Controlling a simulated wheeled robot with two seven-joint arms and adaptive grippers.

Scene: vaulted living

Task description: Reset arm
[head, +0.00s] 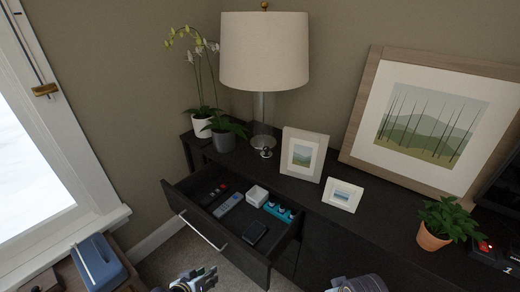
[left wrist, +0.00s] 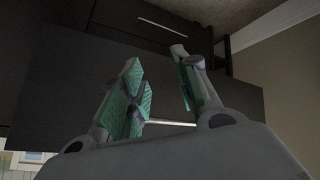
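My left gripper (head: 198,275) is at the bottom edge of the head view, in front of and below the open drawer (head: 262,272). In the left wrist view its green-padded fingers (left wrist: 158,75) are spread apart with nothing between them. The dark drawer front (left wrist: 235,95) and its pale handle show behind them. A grey rounded part of my right arm (head: 357,284) shows at the bottom edge of the head view; its fingers are hidden or out of frame.
The drawer holds a remote (head: 229,204), a white box (head: 257,195), a teal item (head: 278,210) and a black item (head: 254,232). A lamp (head: 264,52), picture frames and a potted plant (head: 434,240) stand on the cabinet. A blue object (head: 98,262) is at lower left.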

